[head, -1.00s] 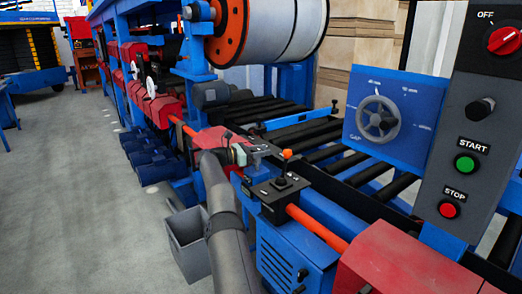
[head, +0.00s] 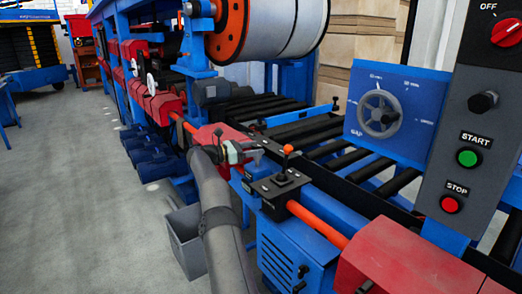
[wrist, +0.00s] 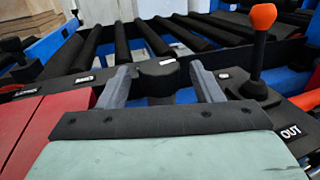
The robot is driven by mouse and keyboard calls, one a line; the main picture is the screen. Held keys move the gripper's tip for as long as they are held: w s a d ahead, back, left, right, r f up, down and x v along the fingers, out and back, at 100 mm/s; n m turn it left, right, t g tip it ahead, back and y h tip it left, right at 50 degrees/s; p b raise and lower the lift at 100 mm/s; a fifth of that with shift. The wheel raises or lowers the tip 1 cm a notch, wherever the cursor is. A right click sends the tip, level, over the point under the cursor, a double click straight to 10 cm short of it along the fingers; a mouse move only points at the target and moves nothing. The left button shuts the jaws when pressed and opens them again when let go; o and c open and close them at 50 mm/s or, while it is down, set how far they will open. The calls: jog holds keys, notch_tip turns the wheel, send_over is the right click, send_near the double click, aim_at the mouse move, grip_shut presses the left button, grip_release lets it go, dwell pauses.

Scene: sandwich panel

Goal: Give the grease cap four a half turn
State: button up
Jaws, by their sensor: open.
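In the wrist view a black round cap (wrist: 158,78) with a small white label stands between the two grey fingers of my gripper (wrist: 160,68). The fingers are open, one on each side of the cap, with gaps showing. I cannot read a number on the label, so I cannot tell whether this is cap four. In the head view my gripper (head: 250,153) is over the machine's side rail, left of the orange-knobbed lever; the cap is not clearly visible there.
The orange-knobbed lever (wrist: 262,30) stands close to the right of my gripper, by an OUT label (wrist: 290,132). It also shows in the head view (head: 287,153). Black rollers (wrist: 130,40) lie beyond. A grey bin (head: 186,240) stands on the floor; the aisle (head: 80,200) is clear.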

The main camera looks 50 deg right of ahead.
jog(key=p+v, duration=0.4)
jog(key=v, duration=1)
jog(key=shift+s, duration=0.1)
